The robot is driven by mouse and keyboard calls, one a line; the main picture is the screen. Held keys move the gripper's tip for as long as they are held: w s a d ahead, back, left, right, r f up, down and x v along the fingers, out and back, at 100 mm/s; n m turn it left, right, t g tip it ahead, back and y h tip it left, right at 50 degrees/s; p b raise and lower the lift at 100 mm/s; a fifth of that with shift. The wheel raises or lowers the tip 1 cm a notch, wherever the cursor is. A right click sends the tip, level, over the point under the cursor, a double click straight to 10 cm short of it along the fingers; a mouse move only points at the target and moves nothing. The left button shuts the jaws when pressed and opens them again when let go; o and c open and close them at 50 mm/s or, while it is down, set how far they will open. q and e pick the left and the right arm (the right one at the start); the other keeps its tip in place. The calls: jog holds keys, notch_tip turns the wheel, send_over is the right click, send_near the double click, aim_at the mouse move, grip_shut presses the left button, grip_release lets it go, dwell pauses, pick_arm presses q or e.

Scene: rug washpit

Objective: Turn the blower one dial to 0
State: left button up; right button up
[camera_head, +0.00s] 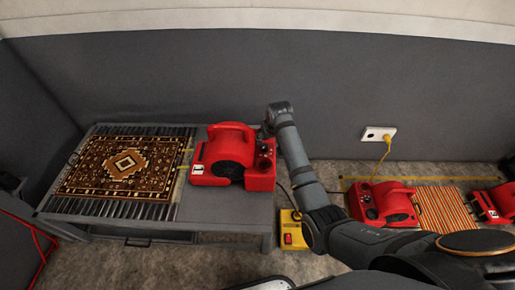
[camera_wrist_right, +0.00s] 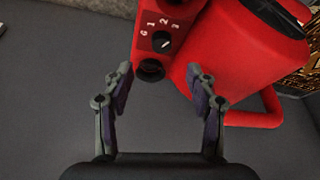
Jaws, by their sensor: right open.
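A red blower (camera_head: 230,157) stands on the grey table, its rounded handle on top. In the right wrist view its red housing (camera_wrist_right: 235,60) fills the upper right. A black dial (camera_wrist_right: 161,42) sits on its control panel, with small white numbers in an arc around it. A pale mark shows on the dial, but I cannot tell for certain which number it points to. A dark round fitting (camera_wrist_right: 150,70) lies just below the dial. My right gripper (camera_head: 266,133) is at the blower's right side; in the wrist view its fingers (camera_wrist_right: 163,88) are open and empty, apart from the dial. My left gripper is out of view.
A patterned rug (camera_head: 120,165) lies on the table (camera_head: 235,208) left of the blower. A yellow box (camera_head: 292,230) stands on the floor at the table's right. Another red blower (camera_head: 382,203) and an orange striped rug (camera_head: 445,207) are further right. A wall socket (camera_head: 378,133) holds a yellow cable.

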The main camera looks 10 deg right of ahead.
aim_at(265, 146)
jog(key=b+x, duration=0.1)
jog(key=x, duration=0.3)
jog(key=b+x, duration=0.2)
jog(key=x, duration=0.3)
jog(key=shift+w+a+f, duration=0.1)
jog(key=shift+w+f, duration=0.15)
jog(key=shift+w, duration=0.1)
jog(key=shift+w+f, duration=0.1)
jog(key=shift+f, duration=0.1)
jog(key=c, duration=1.1)
